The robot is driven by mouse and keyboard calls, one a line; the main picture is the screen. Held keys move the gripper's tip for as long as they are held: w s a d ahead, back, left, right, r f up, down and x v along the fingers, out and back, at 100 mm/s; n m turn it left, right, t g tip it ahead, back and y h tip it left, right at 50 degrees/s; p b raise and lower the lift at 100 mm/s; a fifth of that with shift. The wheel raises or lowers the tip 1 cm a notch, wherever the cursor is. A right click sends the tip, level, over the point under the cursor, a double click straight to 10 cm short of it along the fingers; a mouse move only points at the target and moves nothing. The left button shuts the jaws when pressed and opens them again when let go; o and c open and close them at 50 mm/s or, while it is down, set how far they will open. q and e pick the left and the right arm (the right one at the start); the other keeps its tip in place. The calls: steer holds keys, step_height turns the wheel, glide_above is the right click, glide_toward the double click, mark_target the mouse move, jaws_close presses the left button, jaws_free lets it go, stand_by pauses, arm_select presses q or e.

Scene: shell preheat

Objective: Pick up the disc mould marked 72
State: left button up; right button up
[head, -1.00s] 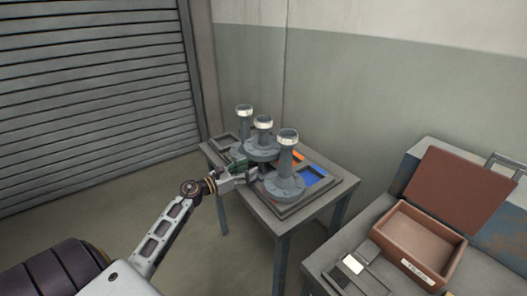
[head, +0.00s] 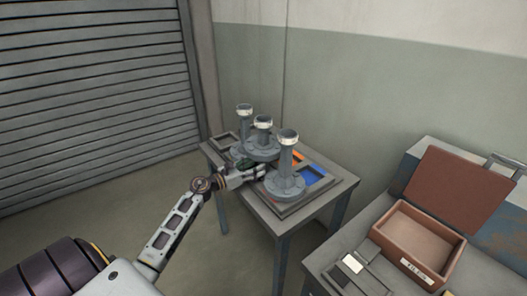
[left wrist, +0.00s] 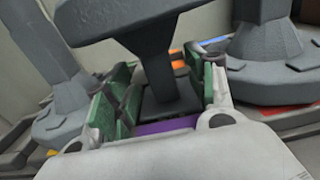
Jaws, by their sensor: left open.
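Three grey disc moulds with tall posts and pale tops stand on the small table: a far one (head: 244,128), a middle one (head: 262,146) and a near one (head: 286,184). I cannot read a 72 on any of them. My left gripper (head: 256,173) is open at the middle mould. In the left wrist view its green-padded fingers (left wrist: 162,82) lie on either side of a dark narrow stem (left wrist: 155,72), below a wide grey disc (left wrist: 120,14). I cannot tell whether the pads touch the stem. My right gripper is out of view.
The near mould's broad base (left wrist: 270,75) stands close to the right finger. The small table (head: 284,226) has coloured recesses, including a blue one (head: 308,174). An open brown case (head: 418,240) sits on a bench at right. A wall is behind.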

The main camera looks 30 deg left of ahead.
arm_select(q)
steer(key=shift+f+x, duration=0.15)
steer(key=shift+x, duration=1.05)
steer(key=shift+f+x, duration=0.15)
steer(key=shift+x, duration=1.05)
steer(key=shift+c, duration=0.3)
jaws_close()
steer(key=shift+r, duration=0.1)
